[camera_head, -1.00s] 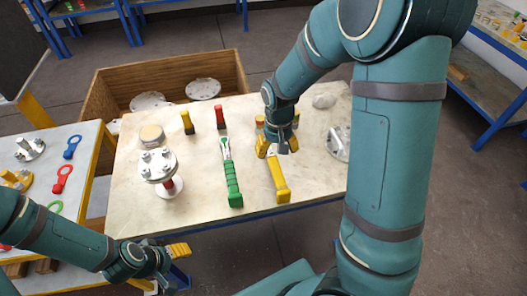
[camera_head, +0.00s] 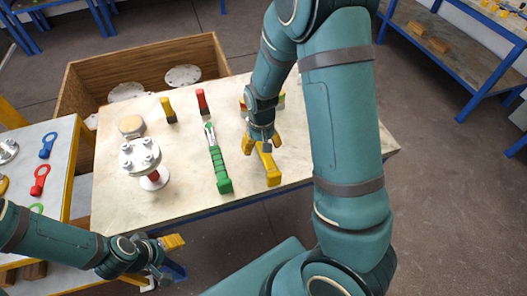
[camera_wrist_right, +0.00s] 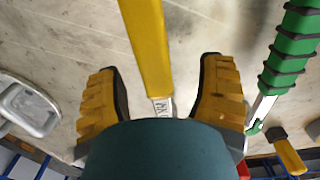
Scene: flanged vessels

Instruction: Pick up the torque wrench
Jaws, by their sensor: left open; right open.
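A long tool with a ribbed green handle and a metal ratchet-like head (camera_head: 217,160) lies on the table. Beside it on the right lies a tool with a smooth yellow handle (camera_head: 270,169). I cannot tell for certain which is the torque wrench. My right gripper (camera_head: 261,142) is open over the far end of the yellow-handled tool. In the right wrist view its fingers (camera_wrist_right: 160,95) are on either side of the yellow handle (camera_wrist_right: 147,45) and its metal shaft, apart from both. The green handle (camera_wrist_right: 289,50) lies outside them. My left gripper (camera_head: 176,256) is open and empty off the table's front edge.
A flanged vessel with bolts (camera_head: 141,156) stands at the table's left. A yellow-handled (camera_head: 168,110) and a red-handled tool (camera_head: 202,101) are at the back. A wooden crate (camera_head: 75,92) is behind the table (camera_head: 120,205). A side table holds coloured rings (camera_head: 40,180).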

